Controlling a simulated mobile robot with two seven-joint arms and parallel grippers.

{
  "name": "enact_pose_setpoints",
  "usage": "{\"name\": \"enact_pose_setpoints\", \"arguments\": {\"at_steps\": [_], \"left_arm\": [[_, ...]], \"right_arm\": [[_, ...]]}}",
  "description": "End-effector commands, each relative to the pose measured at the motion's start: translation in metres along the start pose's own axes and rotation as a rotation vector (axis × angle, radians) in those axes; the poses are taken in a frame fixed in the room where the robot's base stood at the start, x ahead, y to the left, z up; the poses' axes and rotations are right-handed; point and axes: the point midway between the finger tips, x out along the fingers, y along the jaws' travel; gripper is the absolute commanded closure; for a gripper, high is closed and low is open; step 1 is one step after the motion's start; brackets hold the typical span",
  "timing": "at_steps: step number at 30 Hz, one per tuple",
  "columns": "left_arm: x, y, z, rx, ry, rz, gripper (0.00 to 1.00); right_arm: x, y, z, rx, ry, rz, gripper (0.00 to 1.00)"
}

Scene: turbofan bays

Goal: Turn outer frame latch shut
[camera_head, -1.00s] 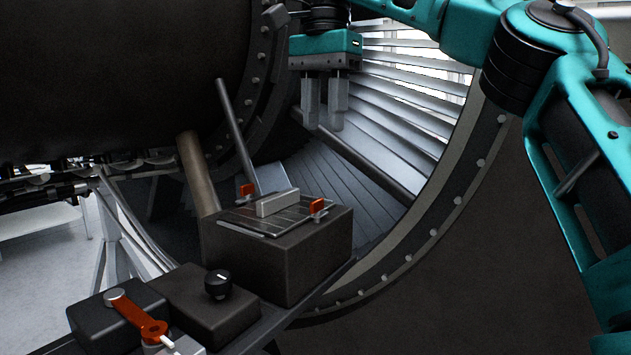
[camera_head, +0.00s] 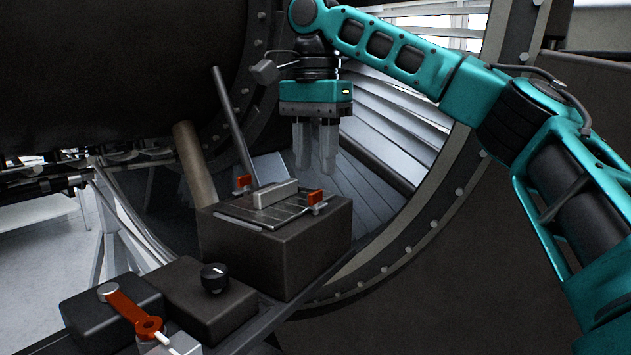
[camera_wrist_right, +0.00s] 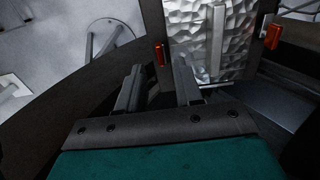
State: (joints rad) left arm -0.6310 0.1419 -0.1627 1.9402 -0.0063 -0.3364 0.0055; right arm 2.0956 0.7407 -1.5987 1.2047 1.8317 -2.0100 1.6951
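Two small orange latches sit on the edges of a grey plate frame (camera_head: 240,214) on a dark box: a left latch (camera_head: 242,183) and a right latch (camera_head: 315,198). I cannot tell for certain which is the outer one. My right gripper (camera_head: 315,168) hangs fingers down above and behind the box, apart from both latches. Its fingers are parted with nothing between them. The right wrist view shows the fingers (camera_wrist_right: 158,85) near one orange latch (camera_wrist_right: 160,54); another orange latch (camera_wrist_right: 272,36) is across the textured plate (camera_wrist_right: 195,42). My left gripper is not in view.
A grey block (camera_head: 275,193) lies on the frame and a slanted rod (camera_head: 235,125) rises behind it. A red lever (camera_head: 132,312) and black knob (camera_head: 214,278) stand front left. The curved duct rim (camera_head: 425,225) bounds the right side.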

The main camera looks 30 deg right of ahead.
Motion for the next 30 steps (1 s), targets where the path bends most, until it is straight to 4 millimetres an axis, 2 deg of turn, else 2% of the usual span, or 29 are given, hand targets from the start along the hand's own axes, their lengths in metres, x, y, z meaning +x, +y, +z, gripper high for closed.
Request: {"name": "enact_pose_setpoints", "arguments": {"at_steps": [3,10,23,30], "left_arm": [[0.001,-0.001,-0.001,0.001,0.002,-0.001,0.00],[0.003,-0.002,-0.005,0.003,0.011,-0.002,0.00],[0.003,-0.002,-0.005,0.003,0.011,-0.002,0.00],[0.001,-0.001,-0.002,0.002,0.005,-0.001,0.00]], "right_arm": [[0.018,0.000,0.000,-0.001,-0.002,0.003,0.65],[0.038,0.000,0.000,-0.001,-0.001,0.002,0.65],[0.044,0.000,0.000,0.001,0.001,0.000,0.65],[0.044,0.000,0.000,0.001,0.001,0.000,0.88]]}}
